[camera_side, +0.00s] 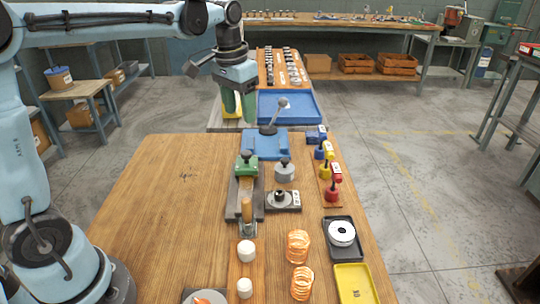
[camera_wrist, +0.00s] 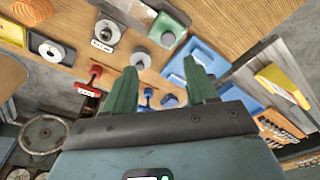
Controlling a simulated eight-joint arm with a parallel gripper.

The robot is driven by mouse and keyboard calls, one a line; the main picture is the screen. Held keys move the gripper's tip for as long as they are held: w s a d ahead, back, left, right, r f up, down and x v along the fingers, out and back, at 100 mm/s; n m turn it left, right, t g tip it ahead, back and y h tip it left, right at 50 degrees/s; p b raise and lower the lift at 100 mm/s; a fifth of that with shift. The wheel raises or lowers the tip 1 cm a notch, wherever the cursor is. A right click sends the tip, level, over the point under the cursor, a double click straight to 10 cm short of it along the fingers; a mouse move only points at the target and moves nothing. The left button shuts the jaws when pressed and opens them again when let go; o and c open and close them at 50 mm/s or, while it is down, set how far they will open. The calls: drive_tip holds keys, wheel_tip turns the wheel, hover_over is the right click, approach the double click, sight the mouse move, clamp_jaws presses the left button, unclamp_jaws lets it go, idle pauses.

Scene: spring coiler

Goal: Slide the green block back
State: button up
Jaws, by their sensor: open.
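The green block (camera_side: 247,167) sits on a grey slide rail (camera_side: 236,203) on the wooden bench, with a dark round knob on top. It also shows in the wrist view (camera_wrist: 168,24), at the top right of centre, with a grey knob. My gripper (camera_side: 238,115) is raised above the far end of the bench, behind and apart from the block. Its two green fingers stand wide apart in the wrist view (camera_wrist: 160,66), with nothing held between them.
A blue base (camera_side: 262,146) with a grey ball-topped lever (camera_side: 274,117) stands just beyond the block. A blue tray (camera_side: 290,108) lies behind. The bench's left side is clear.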

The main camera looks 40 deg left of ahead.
sight(246, 153)
drive_tip(key=shift+g, duration=0.7)
drive_tip(key=w+f, duration=0.1)
drive_tip(key=f, duration=0.3)
drive_tip(key=a+f, duration=0.1)
drive_tip(key=f, duration=0.3)
drive_tip(key=w+f, duration=0.1)
drive_tip(key=f, duration=0.4)
drive_tip(key=shift+w+a+f, duration=0.1)
drive_tip(key=shift+w+a, duration=0.2)
drive_tip(key=shift+a, duration=0.05)
drive_tip(key=shift+c, duration=0.5)
clamp_jaws()
